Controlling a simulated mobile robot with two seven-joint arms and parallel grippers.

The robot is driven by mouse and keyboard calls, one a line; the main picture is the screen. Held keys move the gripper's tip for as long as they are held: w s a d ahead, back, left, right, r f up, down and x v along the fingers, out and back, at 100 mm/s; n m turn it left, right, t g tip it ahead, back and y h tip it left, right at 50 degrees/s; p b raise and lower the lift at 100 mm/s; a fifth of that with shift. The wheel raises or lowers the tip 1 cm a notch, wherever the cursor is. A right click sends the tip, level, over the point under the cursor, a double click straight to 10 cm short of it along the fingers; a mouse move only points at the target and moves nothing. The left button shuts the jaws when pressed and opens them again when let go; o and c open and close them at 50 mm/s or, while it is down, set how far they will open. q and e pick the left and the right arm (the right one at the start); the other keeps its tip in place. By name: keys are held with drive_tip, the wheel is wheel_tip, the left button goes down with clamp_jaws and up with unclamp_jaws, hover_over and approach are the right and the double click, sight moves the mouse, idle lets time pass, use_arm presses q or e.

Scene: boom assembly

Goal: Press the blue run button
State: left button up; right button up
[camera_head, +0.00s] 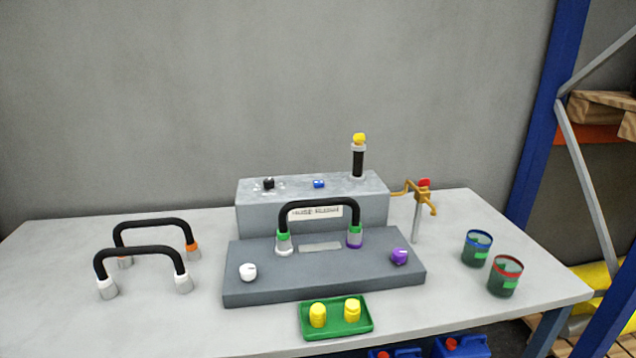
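The blue run button (319,183) sits on the top face of the grey machine housing (350,188), near its middle. It looks like a small blue cap, and nothing covers it. A black knob (268,183) is to its left on the same top face. A black post with a yellow top (359,140) stands to its right at the back. Neither of my grippers shows in the head view.
Two black hoses (140,250) stand at left. A green tray (336,330) holds two yellow parts. Two cups (506,276) and an orange tap (422,190) are at right.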

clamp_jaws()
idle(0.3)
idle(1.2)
